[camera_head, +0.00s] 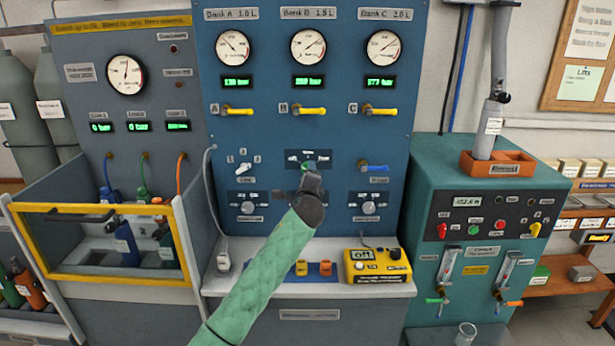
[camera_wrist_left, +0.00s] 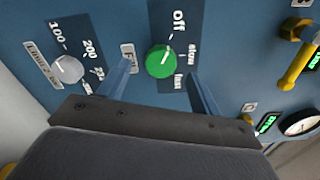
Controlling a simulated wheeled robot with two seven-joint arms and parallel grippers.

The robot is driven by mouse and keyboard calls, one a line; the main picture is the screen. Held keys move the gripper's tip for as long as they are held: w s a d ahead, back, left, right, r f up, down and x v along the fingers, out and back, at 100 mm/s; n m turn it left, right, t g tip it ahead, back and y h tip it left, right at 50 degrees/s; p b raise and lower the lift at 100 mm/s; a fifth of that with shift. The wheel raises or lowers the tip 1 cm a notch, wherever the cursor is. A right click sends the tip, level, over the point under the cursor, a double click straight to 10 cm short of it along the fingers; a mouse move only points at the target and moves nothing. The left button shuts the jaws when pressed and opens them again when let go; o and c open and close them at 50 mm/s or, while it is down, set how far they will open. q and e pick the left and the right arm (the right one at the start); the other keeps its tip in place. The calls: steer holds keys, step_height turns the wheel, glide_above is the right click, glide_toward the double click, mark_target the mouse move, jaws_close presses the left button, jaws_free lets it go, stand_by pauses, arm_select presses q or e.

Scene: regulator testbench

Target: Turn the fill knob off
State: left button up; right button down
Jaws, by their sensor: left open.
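The fill knob (camera_wrist_left: 159,61) is a round green knob on the blue panel, with "Off", "slow" and "fast" marked on the plate around it. I cannot clearly tell which mark it points to. In the head view only part of the green knob (camera_head: 308,166) shows above my left gripper (camera_head: 311,179). In the left wrist view my left gripper (camera_wrist_left: 160,69) is open, with one blue finger on each side of the knob. Gaps show between the fingers and the knob. My right gripper is not in view.
Two silver knobs (camera_head: 248,207) (camera_head: 369,207) are lower on the panel. A yellow box (camera_head: 377,266) reading "Off" stands on the bench ledge.

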arm_select(q)
steer(key=shift+s+b, duration=0.3)
steer(key=shift+s, duration=1.45)
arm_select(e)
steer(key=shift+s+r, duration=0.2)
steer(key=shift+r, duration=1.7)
arm_select(q)
steer(key=s+a+f+n+g, duration=0.3)
steer(key=s+n, duration=0.2)
steer(key=n, duration=0.3)
steer(key=s+a+f+n+g, duration=0.2)
steer(key=s+a+n, duration=0.1)
steer(key=s+n, duration=0.3)
steer(key=s+a+f+n+g+h, duration=0.1)
steer(key=s+a+f+n+g, duration=0.3)
steer(key=s+f, duration=1.4)
steer(key=s+a+f+n+g, duration=0.1)
steer(key=s+a+f+g, duration=0.4)
steer(key=s+f, duration=1.35)
steer(key=s+f+g, duration=0.2)
steer(key=s+f, duration=0.5)
steer(key=s, duration=0.6)
steer(key=shift+s+a+f+n+g, duration=0.15)
steer(key=shift+s+a+n+g, duration=0.05)
steer(key=shift+n+g, duration=0.1)
